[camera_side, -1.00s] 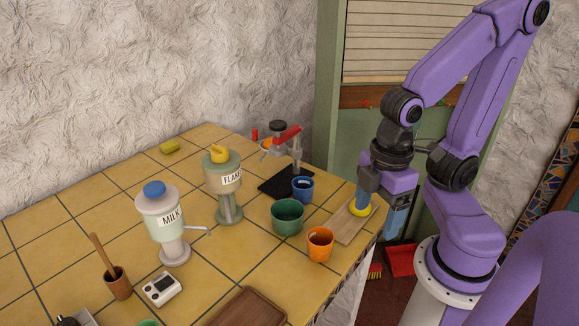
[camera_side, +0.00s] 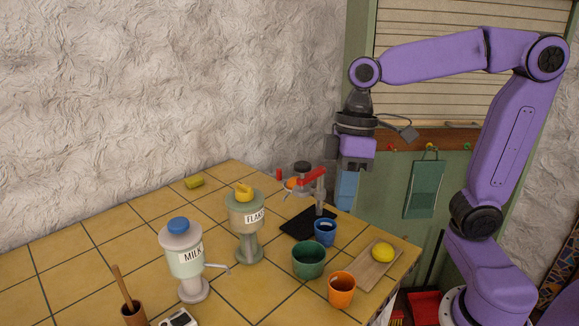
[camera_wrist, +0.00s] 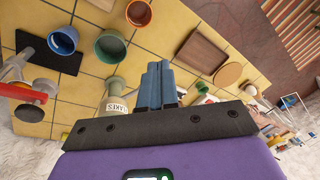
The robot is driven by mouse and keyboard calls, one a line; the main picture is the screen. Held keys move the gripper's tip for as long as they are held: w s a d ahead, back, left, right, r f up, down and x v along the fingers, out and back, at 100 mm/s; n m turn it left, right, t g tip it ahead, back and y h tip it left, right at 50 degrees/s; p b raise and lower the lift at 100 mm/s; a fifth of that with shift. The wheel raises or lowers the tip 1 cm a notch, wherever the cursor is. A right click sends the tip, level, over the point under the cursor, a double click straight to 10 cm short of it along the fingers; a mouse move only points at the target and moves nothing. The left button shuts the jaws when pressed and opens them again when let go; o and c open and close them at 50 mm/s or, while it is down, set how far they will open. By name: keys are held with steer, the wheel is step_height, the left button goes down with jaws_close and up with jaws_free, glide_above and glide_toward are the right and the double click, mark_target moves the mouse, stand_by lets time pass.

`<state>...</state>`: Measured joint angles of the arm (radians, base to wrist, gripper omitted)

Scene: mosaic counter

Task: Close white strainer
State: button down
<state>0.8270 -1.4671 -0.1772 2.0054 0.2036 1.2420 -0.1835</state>
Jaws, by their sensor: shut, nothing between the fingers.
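A pale, greyish-white stand with a red handle (camera_side: 311,176) and a dark round knob (camera_side: 302,166) is at the back of the counter, and it looks like the strainer. Whether it is open or closed is not clear. In the wrist view its red handle (camera_wrist: 22,92) and dark round part (camera_wrist: 46,87) show at the left. My gripper (camera_side: 345,205) is above the counter's back right edge, right of the strainer and apart from it. In the wrist view its blue fingers (camera_wrist: 155,72) are together and empty.
A yellow lemon (camera_side: 383,252) lies on a wooden board (camera_side: 368,274). Blue (camera_side: 325,231), green (camera_side: 309,258) and orange (camera_side: 341,291) cups stand nearby. A black plate (camera_side: 299,224) lies under the strainer. FLAKES (camera_side: 247,218) and MILK (camera_side: 186,258) dispensers stand left.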

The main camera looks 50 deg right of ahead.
steer(key=w+d+m+t+y, duration=0.1)
steer(key=w+d+m, duration=0.2)
steer(key=w+d, duration=0.5)
steer(key=w+d+m+t+y, duration=0.2)
steer(key=w+d+m, duration=0.1)
steer(key=w, duration=1)
steer(key=w+d+f+m+t, duration=0.15)
steer(key=w+d, duration=0.25)
steer(key=d, duration=0.5)
steer(key=w+d+m+t, duration=0.2)
steer(key=w+d, duration=0.1)
steer(key=d, duration=0.7)
steer(key=s+a+f+x, duration=0.1)
steer(key=s+x, duration=0.1)
steer(key=x, duration=1.4)
steer(key=shift+h, duration=0.3)
steer(key=shift+s+a+g, duration=0.15)
steer(key=shift+a+g, duration=0.05)
steer(key=shift+g, duration=0.05)
